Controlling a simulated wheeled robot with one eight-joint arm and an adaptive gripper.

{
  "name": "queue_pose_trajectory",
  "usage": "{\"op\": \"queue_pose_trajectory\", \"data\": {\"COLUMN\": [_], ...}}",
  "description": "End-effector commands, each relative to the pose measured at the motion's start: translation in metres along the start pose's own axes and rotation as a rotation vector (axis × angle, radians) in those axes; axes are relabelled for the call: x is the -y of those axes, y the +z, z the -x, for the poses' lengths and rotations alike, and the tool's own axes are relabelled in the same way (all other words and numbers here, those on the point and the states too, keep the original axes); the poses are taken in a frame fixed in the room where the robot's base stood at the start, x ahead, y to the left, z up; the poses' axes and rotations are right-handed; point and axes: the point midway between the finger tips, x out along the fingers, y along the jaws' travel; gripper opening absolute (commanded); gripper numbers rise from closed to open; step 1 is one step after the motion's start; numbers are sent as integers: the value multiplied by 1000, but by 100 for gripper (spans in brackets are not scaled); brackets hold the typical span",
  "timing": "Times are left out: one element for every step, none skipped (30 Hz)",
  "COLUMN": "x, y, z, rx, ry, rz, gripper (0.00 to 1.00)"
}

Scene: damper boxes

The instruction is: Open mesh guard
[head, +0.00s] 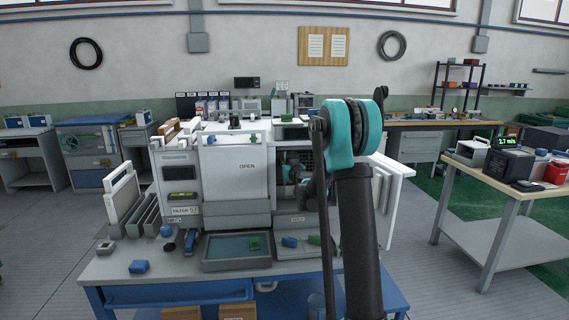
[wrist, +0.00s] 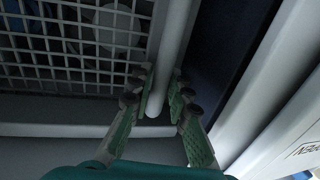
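The mesh guard (wrist: 75,48) is a pale grid panel in the upper left of the wrist view, with dim round parts behind it. In the head view, part of it (head: 304,157) shows in the machine's right bay, mostly hidden by my arm. A pale rounded bar (wrist: 168,45) runs along the guard's right edge. My gripper (wrist: 162,92) has its two green-padded fingers close on either side of the bar's lower end. The left finger looks very near or touching it. A narrow dark gap shows at the right finger, so a firm grip is unclear.
A tray (head: 237,252) and small blue and green parts lie on the bench in front. White panels (head: 392,185) stand right of my arm. A side table (head: 505,172) is farther right.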

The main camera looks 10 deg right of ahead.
Motion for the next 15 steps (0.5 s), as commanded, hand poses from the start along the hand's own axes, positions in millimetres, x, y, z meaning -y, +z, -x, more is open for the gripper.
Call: {"op": "queue_pose_trajectory", "data": {"x": [0, 0, 0, 0, 0, 0, 0, 0, 0, 0, 0, 0, 0, 0, 0], "y": [0, 0, 0, 0, 0, 0, 0, 0, 0, 0, 0, 0, 0, 0, 0], "z": [0, 0, 0, 0, 0, 0, 0, 0, 0, 0, 0, 0, 0, 0, 1], "rx": [0, 0, 0, 0, 0, 0, 0, 0, 0, 0, 0, 0, 0, 0, 0], "ry": [0, 0, 0, 0, 0, 0, 0, 0, 0, 0, 0, 0, 0, -1, -2], "rz": [0, 0, 0, 0, 0, 0, 0, 0, 0, 0, 0, 0, 0, 0, 0], "gripper": [8, 4, 0, 0, 0, 0, 0, 0, 0, 0, 0, 0, 0, 0, 0]}}
